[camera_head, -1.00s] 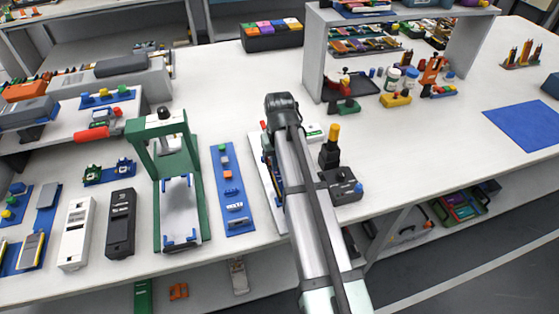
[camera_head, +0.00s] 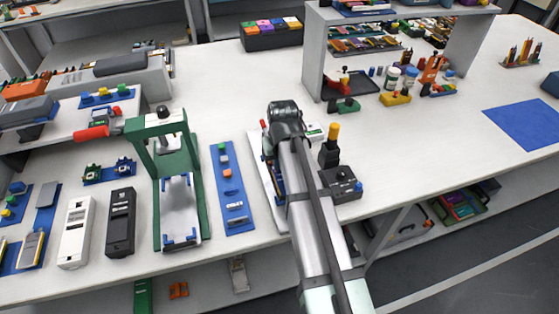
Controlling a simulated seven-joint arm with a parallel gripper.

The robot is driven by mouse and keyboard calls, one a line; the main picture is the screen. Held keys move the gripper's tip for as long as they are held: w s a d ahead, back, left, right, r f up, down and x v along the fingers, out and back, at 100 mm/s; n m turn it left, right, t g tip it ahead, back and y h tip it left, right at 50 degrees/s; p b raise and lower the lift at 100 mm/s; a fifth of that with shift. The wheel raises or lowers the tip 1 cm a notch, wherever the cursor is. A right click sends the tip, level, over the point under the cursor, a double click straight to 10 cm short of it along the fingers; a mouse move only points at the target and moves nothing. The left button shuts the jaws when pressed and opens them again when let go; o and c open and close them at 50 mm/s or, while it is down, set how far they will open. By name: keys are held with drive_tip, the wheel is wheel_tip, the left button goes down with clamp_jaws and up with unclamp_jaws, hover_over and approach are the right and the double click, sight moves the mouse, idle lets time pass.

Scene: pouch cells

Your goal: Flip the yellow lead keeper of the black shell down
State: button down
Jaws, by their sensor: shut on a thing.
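My arm reaches in from the bottom, and its dark wrist (camera_head: 286,118) hangs over a white plate (camera_head: 268,196) at the middle of the bench. My gripper's fingers are hidden behind the wrist and arm. Dark and blue parts of a fixture show at the arm's left edge, with a small red part at the top. No yellow lead keeper can be made out there. A long black case (camera_head: 120,224) lies at the left beside a white one (camera_head: 76,232); I cannot tell whether it is the black shell.
A green press frame (camera_head: 158,160) and a blue strip with small parts (camera_head: 226,160) stand left of the plate. A black box (camera_head: 345,187) and a yellow-topped black post (camera_head: 330,150) stand close to my arm's right. Bench to the right is clear, up to a blue mat (camera_head: 525,124).

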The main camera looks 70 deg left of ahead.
drive_tip(key=c, duration=1.2)
unclamp_jaws()
drive_tip(key=shift+o, duration=0.2)
wheel_tip(320, 180, up, 14)
drive_tip(key=d, duration=0.2)
drive_tip(key=shift+f, duration=0.15)
